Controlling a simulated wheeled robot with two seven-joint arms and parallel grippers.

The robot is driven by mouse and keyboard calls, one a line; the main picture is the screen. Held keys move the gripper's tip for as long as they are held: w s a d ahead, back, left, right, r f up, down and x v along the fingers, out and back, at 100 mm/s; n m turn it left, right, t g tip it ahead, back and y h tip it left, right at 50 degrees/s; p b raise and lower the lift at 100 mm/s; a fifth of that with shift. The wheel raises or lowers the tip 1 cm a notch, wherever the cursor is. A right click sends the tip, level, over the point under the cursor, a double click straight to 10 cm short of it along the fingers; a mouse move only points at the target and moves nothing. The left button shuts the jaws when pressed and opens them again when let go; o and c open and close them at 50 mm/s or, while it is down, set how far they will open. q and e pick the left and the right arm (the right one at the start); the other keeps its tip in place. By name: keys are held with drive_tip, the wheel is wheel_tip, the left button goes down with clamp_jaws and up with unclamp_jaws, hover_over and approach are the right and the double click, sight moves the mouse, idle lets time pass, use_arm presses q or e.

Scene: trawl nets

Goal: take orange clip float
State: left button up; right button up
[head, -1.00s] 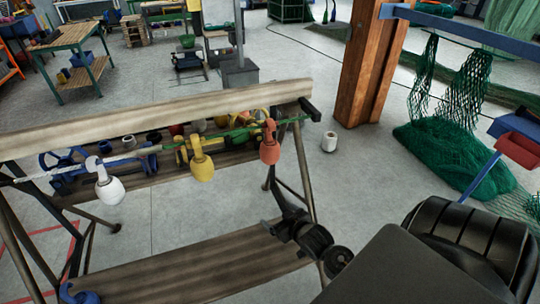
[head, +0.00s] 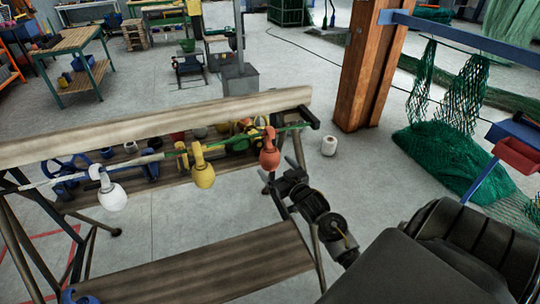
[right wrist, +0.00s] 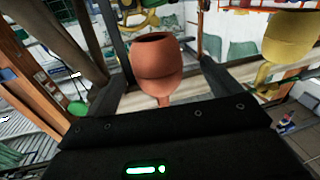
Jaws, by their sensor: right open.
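The orange clip float (head: 269,156) hangs from the green end of a line, at the right end of the wooden rack. My right gripper (head: 281,173) is open, just below and to the right of this float. In the right wrist view the orange float (right wrist: 158,68) shows large between the two spread fingers (right wrist: 158,88), with its narrow end toward the palm. I cannot tell whether either finger touches it. My left gripper is not in view.
A yellow float (head: 203,174) and a white float (head: 113,195) hang farther left on the line. The rack's top beam (head: 160,122) runs behind them. A shelf behind holds spools and other floats. A lower plank (head: 200,268) lies below.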

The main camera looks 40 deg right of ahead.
sight(270, 157)
drive_tip(key=w, duration=0.1)
drive_tip(key=w+p, duration=0.1)
drive_tip(key=w, duration=0.1)
drive_tip(key=w+d+r+p, duration=0.1)
drive_tip(key=shift+w, duration=0.2)
drive_tip(key=shift+w+f, duration=0.15)
drive_tip(key=shift+w, duration=0.15)
drive_tip(key=shift+c, duration=0.2)
drive_tip(key=c, duration=1.1)
drive_tip(key=shift+o, duration=0.2)
